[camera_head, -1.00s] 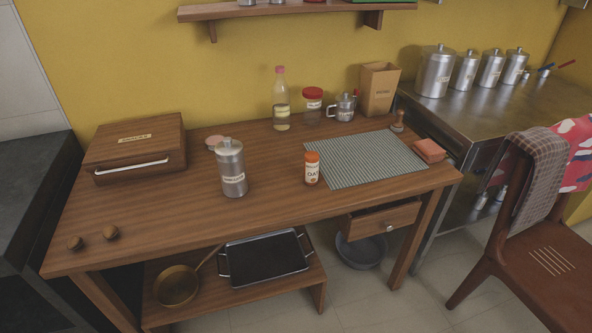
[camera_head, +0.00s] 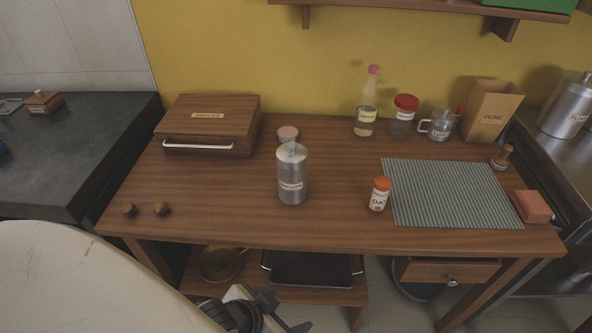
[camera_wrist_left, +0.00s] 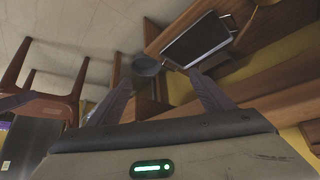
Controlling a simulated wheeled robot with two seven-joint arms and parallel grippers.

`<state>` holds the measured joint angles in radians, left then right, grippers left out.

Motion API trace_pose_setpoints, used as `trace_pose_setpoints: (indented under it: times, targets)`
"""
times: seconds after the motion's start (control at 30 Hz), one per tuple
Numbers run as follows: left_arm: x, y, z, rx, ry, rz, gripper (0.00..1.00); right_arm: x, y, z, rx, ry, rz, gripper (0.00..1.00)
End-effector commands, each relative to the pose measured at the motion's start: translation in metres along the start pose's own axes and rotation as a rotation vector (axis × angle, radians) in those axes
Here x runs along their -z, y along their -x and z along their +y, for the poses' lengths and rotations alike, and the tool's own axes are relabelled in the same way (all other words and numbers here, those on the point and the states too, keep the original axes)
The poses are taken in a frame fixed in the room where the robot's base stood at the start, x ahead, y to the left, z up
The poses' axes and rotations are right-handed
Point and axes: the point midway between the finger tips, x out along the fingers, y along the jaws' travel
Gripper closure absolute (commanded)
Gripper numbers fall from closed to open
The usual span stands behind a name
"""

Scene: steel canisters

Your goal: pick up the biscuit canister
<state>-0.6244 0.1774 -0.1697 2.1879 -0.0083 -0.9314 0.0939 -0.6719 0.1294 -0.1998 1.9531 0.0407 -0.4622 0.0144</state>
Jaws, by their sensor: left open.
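A steel canister (camera_head: 292,176) with a lid and knob stands upright on the wooden table, left of the table's middle. Its small label is too blurred to read surely; it is the only such canister on this table. My left gripper (camera_head: 282,311) is low at the bottom of the head view, in front of the table and below its top, well away from the canister. In the left wrist view its two fingers (camera_wrist_left: 160,98) are spread with nothing between them. The canister is not seen in the wrist view. My right gripper is out of view.
A wooden box (camera_head: 208,126) sits at left, a striped mat (camera_head: 450,193) at right. The table's front edge lies between gripper and canister. Front-left tabletop is mostly clear.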

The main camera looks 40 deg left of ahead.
Motion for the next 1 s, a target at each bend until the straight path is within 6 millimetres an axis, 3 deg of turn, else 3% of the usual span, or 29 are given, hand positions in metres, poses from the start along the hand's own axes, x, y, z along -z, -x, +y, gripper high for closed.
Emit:
trace_pose_setpoints:
  times: [0.1,0.27,0.5,0.7,0.83,1.0]
  targets:
    - [0.035,0.037,-0.041,0.106,0.022,-0.015,0.26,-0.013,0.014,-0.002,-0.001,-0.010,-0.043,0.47]
    - [0.073,0.049,-0.091,0.224,0.083,0.093,0.26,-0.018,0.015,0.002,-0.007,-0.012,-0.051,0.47]
    - [0.149,0.068,-0.144,0.285,0.142,0.357,0.26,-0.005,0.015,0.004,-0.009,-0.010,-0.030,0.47]
    - [0.199,0.083,-0.162,0.240,0.162,0.532,0.26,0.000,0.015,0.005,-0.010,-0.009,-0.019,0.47]
    - [0.212,0.080,-0.165,0.221,0.167,0.564,0.26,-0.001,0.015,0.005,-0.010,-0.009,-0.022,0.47]
    - [0.225,0.061,-0.171,0.220,0.171,0.566,0.26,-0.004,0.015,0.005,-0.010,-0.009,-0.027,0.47]
